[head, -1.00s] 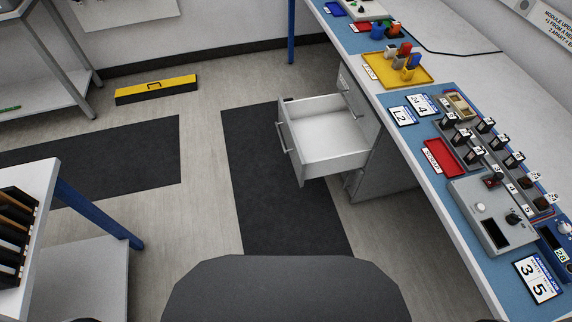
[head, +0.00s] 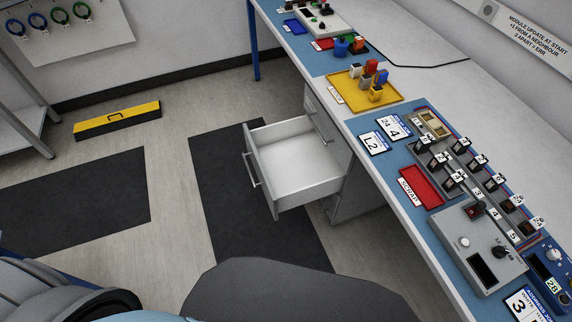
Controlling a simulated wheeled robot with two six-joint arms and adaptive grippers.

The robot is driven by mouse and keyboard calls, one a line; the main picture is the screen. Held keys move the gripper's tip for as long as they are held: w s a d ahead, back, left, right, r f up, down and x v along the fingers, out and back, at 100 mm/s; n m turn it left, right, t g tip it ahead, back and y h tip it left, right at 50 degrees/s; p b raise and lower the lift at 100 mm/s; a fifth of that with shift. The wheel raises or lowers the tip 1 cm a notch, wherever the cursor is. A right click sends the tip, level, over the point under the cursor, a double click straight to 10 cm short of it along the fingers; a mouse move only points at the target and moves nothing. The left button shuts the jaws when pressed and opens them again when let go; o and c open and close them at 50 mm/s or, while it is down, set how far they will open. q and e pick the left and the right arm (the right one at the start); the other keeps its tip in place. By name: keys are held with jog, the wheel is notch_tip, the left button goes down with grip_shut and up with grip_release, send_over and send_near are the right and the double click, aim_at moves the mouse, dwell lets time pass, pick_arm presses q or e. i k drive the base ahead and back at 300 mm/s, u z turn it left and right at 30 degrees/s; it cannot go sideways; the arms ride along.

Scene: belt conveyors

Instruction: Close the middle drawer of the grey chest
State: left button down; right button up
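The grey chest (head: 352,196) stands under the workbench in the head view. Its middle drawer (head: 298,166) is pulled well out to the left, and its inside looks empty. The drawer's front panel with a bar handle (head: 251,168) faces left. The drawer above, with its own handle (head: 315,115), looks shut. The lower part of the chest is partly hidden behind the open drawer. Neither gripper shows; only part of my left arm is at the lower left corner.
The workbench (head: 391,229) runs along the right, carrying a yellow tray (head: 345,94), a red tray (head: 421,187) and control boxes. Floor left of the drawer is clear, with dark mats (head: 222,170).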

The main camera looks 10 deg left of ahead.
aim_at(293, 167)
jog(key=u, duration=0.2)
jog(key=i, duration=1)
jog(key=u, duration=0.45)
